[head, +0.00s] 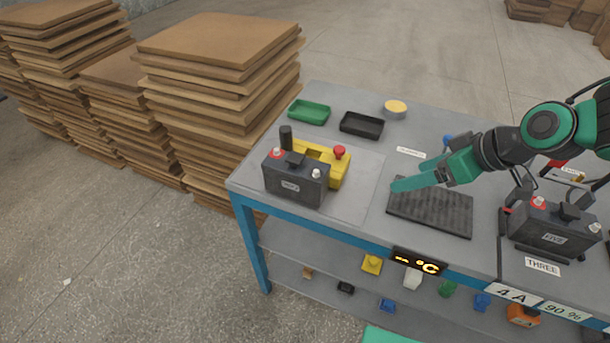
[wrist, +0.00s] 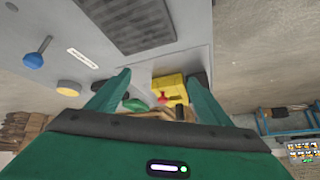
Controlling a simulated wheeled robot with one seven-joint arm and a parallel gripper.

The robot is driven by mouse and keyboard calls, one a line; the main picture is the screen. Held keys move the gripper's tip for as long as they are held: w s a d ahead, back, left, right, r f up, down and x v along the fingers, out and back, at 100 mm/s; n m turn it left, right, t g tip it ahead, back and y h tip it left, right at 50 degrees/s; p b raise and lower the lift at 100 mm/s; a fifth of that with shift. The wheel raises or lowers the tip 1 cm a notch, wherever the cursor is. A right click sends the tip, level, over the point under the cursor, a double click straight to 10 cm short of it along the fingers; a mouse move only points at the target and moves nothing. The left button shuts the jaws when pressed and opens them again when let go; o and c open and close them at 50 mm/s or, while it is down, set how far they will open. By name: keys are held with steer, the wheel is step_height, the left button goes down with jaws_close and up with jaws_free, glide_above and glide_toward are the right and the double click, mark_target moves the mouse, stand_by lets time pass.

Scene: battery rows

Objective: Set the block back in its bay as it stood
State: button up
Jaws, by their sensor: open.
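A dark grey battery block (head: 297,182), with a pale label, a red and a pale terminal and a black handle, stands upright on the left of the bench, against a yellow unit (head: 330,165) with a red knob. A second block marked FIVE (head: 555,232) stands at the right, behind a THREE plate (head: 543,266). My gripper (head: 396,187) is open and empty above the left edge of a dark ribbed mat (head: 430,213), apart from both blocks. The yellow unit shows between my fingers in the wrist view (wrist: 170,86). Which bay is empty cannot be told.
A green tray (head: 309,111), a black tray (head: 361,124) and a yellow-topped round tub (head: 395,109) lie at the back of the bench (head: 352,205). The ribbed mat is bare. Small coloured parts lie on the lower shelf (head: 325,263). Stacked boards (head: 215,80) stand at the left.

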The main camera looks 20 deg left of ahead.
steer(key=s+a+n+g+y, duration=0.1)
steer(key=a+n+y, duration=0.2)
steer(key=a, duration=0.5)
steer(key=n+g+y, duration=0.1)
steer(key=n+y, duration=0.2)
steer(key=y, duration=0.1)
glide_toward(303, 160)
steer(key=a, duration=0.2)
steer(key=x, duration=0.5)
steer(key=shift+f, duration=0.35)
steer(key=shift+f+x, duration=0.1)
steer(key=shift+x, duration=1.15)
steer(key=shift+f+x, duration=0.15)
steer(key=shift+x, duration=1.15)
steer(key=shift+w+d, duration=0.1)
steer(key=shift+d, duration=0.05)
steer(key=shift+c, duration=0.6)
jaws_close()
steer(key=shift+r, duration=0.15)
